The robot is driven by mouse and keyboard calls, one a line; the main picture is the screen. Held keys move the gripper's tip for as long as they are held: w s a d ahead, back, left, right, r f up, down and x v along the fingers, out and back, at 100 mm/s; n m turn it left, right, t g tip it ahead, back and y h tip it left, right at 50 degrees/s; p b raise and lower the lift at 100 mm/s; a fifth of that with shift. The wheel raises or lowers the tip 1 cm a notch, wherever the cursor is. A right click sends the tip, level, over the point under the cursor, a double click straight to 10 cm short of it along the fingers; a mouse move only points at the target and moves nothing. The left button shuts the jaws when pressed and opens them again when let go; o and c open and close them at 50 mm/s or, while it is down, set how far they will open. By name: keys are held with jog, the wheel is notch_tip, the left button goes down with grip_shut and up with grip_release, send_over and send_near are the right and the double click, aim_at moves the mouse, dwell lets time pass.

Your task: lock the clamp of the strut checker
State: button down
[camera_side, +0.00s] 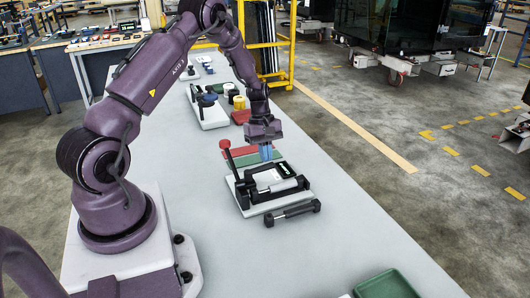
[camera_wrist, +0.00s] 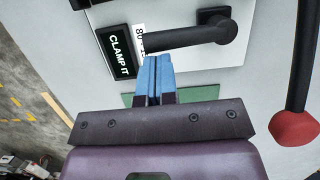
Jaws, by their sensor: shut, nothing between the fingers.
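The strut checker (camera_side: 244,207) is a pale base plate with black fixtures and a display; in the wrist view the display (camera_wrist: 119,54) reads "CLAMP IT". Its clamp lever is black with a red knob (camera_side: 225,144) and stands raised at the checker's left side; the knob also shows in the wrist view (camera_wrist: 295,128), at the right. A strut with a silvery part (camera_side: 284,186) lies in the checker. My gripper (camera_side: 266,153) has blue fingertips, shut and empty, above the checker's far edge and to the right of the knob. In the wrist view the fingertips (camera_wrist: 155,78) are together, apart from the lever.
A dark strut (camera_side: 292,213) lies on the table in front of the checker. A green tray (camera_side: 388,285) is at the front right. Farther back is a pale fixture (camera_side: 210,115).

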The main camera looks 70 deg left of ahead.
jog(key=shift+w+d+m, duration=0.15)
jog(key=shift+d+m, duration=0.3)
jog(key=shift+m, duration=0.25)
jog(key=d+m, duration=0.1)
jog(key=d+m+g, duration=0.1)
jog(key=m, duration=0.1)
jog(key=shift+w, duration=0.1)
jog(key=d+m, duration=0.1)
jog(key=m+g, duration=0.1)
jog(key=m, duration=0.1)
jog(key=d+m+y, duration=0.1)
jog(key=shift+s+d+m, duration=0.25)
jog(key=shift+d+m, duration=0.05)
jog(key=shift+m, duration=0.1)
jog(key=m, duration=0.1)
jog(key=s+d+m, duration=0.1)
jog(key=m, duration=0.1)
jog(key=d+m+g+y, duration=0.1)
jog(key=shift+s, duration=0.25)
jog(key=shift+s+d+m+y, duration=0.4)
jog(key=shift+s+m, duration=0.2)
jog(key=shift+m, duration=0.7)
jog(key=shift+s+d+m+y, duration=0.35)
jog(key=shift+s+m, duration=0.25)
jog(key=shift+m, duration=0.7)
jog(key=w, duration=0.4)
jog(key=shift+w+r, duration=0.2)
jog(key=shift+r, duration=0.15)
jog(key=v, duration=1)
